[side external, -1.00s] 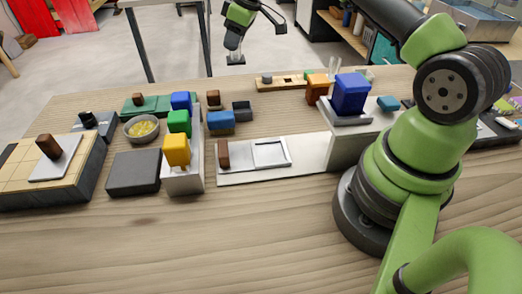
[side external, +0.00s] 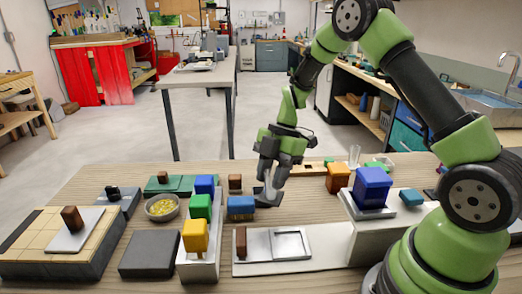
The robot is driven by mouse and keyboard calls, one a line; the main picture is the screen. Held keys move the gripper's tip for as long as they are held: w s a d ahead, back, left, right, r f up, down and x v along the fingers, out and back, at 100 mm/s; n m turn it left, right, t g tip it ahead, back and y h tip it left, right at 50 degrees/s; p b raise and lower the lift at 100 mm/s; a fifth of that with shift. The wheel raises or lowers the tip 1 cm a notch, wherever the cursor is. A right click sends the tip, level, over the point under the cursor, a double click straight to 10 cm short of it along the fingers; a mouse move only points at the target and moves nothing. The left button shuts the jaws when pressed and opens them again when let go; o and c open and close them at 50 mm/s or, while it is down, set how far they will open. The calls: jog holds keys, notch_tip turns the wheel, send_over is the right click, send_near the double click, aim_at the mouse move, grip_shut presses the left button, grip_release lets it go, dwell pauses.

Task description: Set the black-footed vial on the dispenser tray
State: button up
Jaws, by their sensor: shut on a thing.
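My gripper (side external: 270,182) points down over the back middle of the table, behind and right of a blue block. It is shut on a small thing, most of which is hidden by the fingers. I take it for the black-footed vial, but its glass and foot cannot be made out clearly. A grey tray-like plate (side external: 352,207) lies under a large blue block (side external: 372,187) on a white stand at the right. A pale panel with a raised square frame (side external: 290,245) lies at front middle. I cannot tell which is the dispenser tray.
Yellow (side external: 195,236), green and blue blocks stand in a row on a grey rack. A bowl (side external: 162,208) of yellow pieces, a dark slab (side external: 151,254) and a tan tiled block (side external: 40,248) are at left. An orange block (side external: 338,178) and clear glassware (side external: 354,155) stand behind the stand.

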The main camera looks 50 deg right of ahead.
jog(key=s+a+n+g, duration=0.25)
jog(key=s+n, duration=0.25)
jog(key=s, duration=0.3)
send_over(289, 243)
jog(key=shift+t, duration=0.35)
jog(key=shift+f, duration=2.75)
jog(key=o, duration=1)
jog(key=shift+r, duration=0.1)
